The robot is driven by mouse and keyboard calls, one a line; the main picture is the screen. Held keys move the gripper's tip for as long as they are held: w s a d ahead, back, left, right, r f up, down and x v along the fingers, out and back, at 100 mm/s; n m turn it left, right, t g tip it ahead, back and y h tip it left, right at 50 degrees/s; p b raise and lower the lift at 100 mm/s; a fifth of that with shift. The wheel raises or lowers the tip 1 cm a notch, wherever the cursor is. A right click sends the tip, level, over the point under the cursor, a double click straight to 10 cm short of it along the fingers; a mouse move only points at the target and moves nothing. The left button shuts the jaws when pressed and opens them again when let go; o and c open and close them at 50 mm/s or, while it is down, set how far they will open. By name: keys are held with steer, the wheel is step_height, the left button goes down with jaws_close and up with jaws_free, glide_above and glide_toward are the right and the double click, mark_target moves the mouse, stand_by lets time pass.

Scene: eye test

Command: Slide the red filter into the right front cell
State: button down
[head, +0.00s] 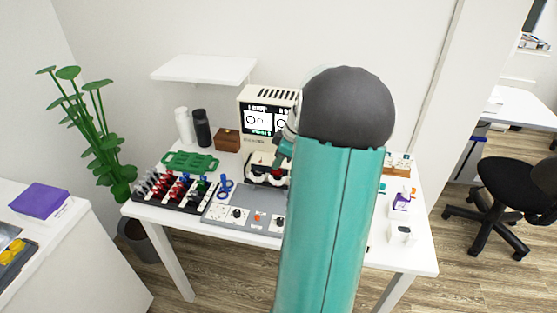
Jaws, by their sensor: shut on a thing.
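My gripper (281,158) shows just left of my large teal arm, which hides much of it. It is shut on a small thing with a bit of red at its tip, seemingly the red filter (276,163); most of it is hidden. The gripper is at the upper right of a cream and black holder (256,171) in front of the screen unit. The holder's right side is partly covered, and I cannot make out its right front cell or whether the filter touches it.
A black rack (155,201) of red, blue, green and dark-handled pieces stands at the table's left. A grey control panel (260,215) lies in front of the holder. A screen unit (262,97), green tray (190,162), wooden box (227,140) and bottles (201,128) stand behind.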

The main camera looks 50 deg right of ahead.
steer(key=shift+f, duration=0.45)
steer(key=shift+f, duration=0.35)
steer(key=shift+f, duration=0.75)
steer(key=c, duration=1.5)
jaws_free()
steer(key=v, duration=1.3)
steer(key=shift+s+r, duration=0.2)
steer(key=shift+r, duration=0.15)
